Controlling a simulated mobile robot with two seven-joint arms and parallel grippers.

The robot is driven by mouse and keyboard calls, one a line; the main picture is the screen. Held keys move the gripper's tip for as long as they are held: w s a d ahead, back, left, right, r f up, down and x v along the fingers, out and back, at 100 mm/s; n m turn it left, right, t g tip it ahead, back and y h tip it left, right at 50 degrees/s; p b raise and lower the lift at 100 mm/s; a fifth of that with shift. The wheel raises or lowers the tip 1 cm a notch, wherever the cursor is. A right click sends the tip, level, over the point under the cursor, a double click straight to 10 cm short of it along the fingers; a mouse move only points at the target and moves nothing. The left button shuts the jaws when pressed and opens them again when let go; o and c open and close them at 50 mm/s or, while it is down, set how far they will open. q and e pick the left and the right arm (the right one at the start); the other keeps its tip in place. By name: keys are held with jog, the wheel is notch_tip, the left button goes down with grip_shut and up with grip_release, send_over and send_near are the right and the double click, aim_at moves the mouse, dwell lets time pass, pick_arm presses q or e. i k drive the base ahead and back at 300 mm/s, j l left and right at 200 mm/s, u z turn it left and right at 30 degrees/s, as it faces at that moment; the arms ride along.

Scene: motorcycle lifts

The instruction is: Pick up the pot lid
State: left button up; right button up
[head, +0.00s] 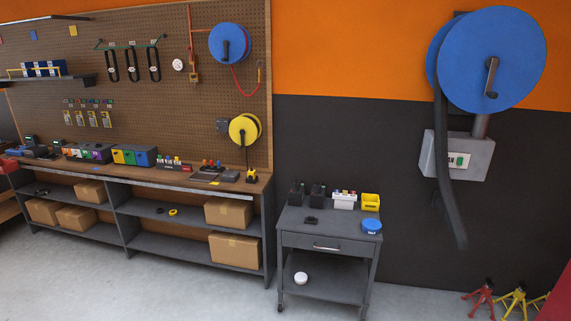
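No object is clearly recognisable as a pot lid. A small round blue item (371,226) with a pale mark on its side sits at the right front corner of the cart top. A small round white item (300,278) lies on the cart's lower shelf. Either could be a lid or a lidded tub; they are too small to tell. The grey cart (325,240) stands right of the workbench. Neither of my grippers is in view.
The cart top also holds dark containers (318,194), a white bottle rack (344,201) and a yellow bin (371,201). A long workbench (180,178) stands at left. Jack stands (515,301) are at lower right. The floor (130,285) before the bench is clear.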

aim_at(310, 219)
jog(key=i, duration=2.25)
jog(key=i+z, duration=0.15)
jog(key=i, duration=0.3)
jog(key=i+j+z, duration=0.1)
jog(key=i, duration=0.4)
jog(key=i+j+z, duration=0.15)
jog(key=i, duration=0.3)
jog(key=i+j+z, duration=0.15)
jog(key=i, duration=0.3)
